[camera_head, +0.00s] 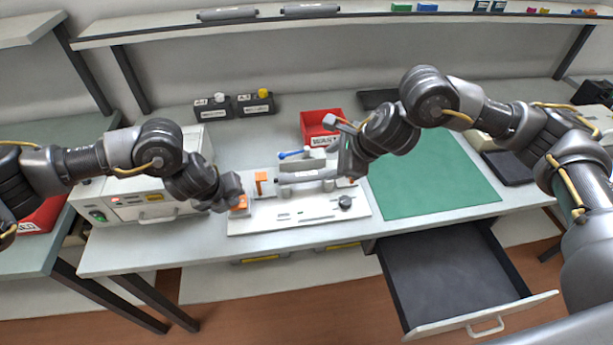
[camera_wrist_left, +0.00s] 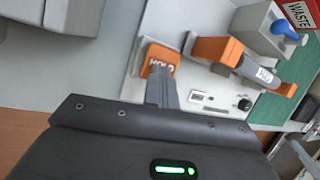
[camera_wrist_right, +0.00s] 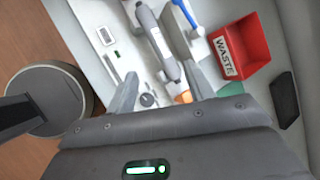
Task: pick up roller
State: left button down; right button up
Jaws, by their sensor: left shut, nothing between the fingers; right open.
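A grey roller (camera_head: 304,176) lies across orange supports on a white fixture plate (camera_head: 300,215). It also shows with a pale label in the left wrist view (camera_wrist_left: 264,76) and in the right wrist view (camera_wrist_right: 157,42). My left gripper (camera_head: 238,204) is shut and empty, its tips at the orange HOLD block (camera_wrist_left: 158,60) on the plate's left end; whether they touch is unclear. My right gripper (camera_head: 342,160) is open near the roller's right end. In the right wrist view the roller shows ahead between its spread fingers (camera_wrist_right: 163,88); I see no grip on it.
A red WASTE bin (camera_head: 320,123) stands behind the fixture, near a blue-handled lever (camera_head: 292,154). A green mat (camera_head: 440,180) lies to the right, above an open drawer (camera_head: 450,275). A grey-white machine (camera_head: 130,200) stands left. More rollers (camera_head: 311,9) lie on the shelf.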

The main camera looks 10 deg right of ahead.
aim_at(309, 175)
jog(key=n, duration=0.3)
pick_arm(q)
jog(key=shift+f, duration=0.1)
pick_arm(e)
jog(key=shift+d+x, duration=0.15)
jog(key=shift+x, duration=2.85)
jog(key=shift+d+x, duration=0.1)
jog(key=shift+x, duration=2.95)
jog(key=shift+f, duration=0.1)
jog(key=c, duration=1.1)
notch_tip(309, 175, up, 10)
jog(key=shift+r, duration=0.1)
